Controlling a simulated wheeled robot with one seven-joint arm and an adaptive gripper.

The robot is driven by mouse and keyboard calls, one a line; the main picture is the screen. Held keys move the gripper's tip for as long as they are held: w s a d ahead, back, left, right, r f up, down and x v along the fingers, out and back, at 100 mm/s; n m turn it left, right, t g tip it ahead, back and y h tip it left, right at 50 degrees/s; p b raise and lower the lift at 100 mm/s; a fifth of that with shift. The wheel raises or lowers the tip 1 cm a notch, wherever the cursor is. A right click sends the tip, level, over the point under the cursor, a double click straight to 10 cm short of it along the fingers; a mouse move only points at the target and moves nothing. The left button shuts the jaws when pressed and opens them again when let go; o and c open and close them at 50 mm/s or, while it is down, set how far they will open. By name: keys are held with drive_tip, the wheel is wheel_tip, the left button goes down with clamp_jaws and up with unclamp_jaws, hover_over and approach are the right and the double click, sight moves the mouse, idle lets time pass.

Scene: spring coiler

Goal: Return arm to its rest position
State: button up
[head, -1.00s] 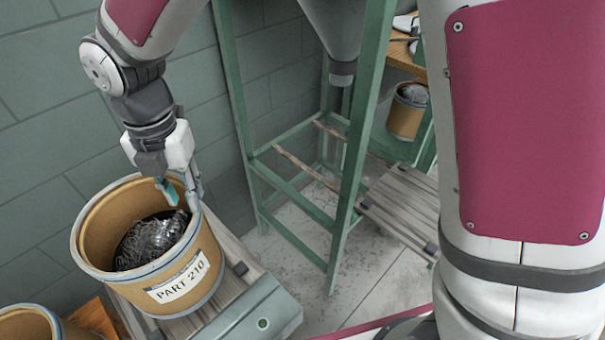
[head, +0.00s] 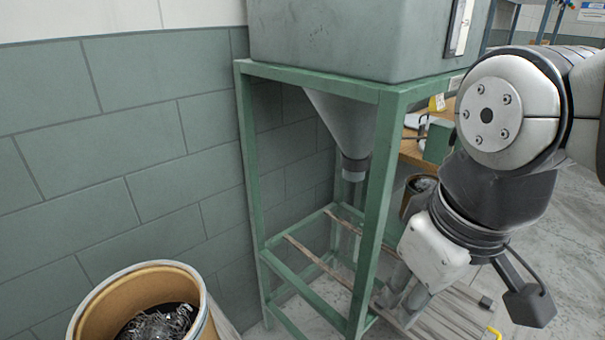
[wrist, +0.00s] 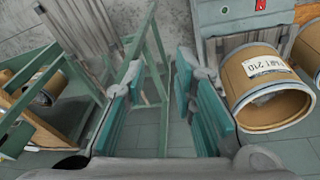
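My gripper (head: 400,300) hangs at the right of the head view, pointing down in front of the green hopper stand. In the wrist view its two teal-padded fingers (wrist: 163,105) are spread apart with nothing between them. My wrist and forearm fold in from the right edge of the head view. The gripper is apart from the fibre drum (head: 150,295), which holds dark coiled metal at the lower left. The same drum, labelled PART 210, shows at the right of the wrist view (wrist: 262,82).
The green hopper stand (head: 378,170) carries a grey hopper (head: 345,110) close to my arm. Behind it are a wooden bench (head: 412,152) and another drum (head: 415,190). A wooden pallet (head: 455,315) lies below the gripper. A tiled wall (head: 130,150) closes the left side.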

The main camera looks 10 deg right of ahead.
drive_tip(key=s+m, duration=0.1)
drive_tip(key=m, duration=0.1)
drive_tip(key=s+d+m, duration=0.1)
drive_tip(key=shift+s+f, duration=0.3)
drive_tip(key=shift+s, duration=0.05)
wheel_tip(320, 180, up, 7)
drive_tip(key=t+p, duration=0.1)
drive_tip(key=p, duration=0.4)
drive_tip(key=shift+t, duration=0.3)
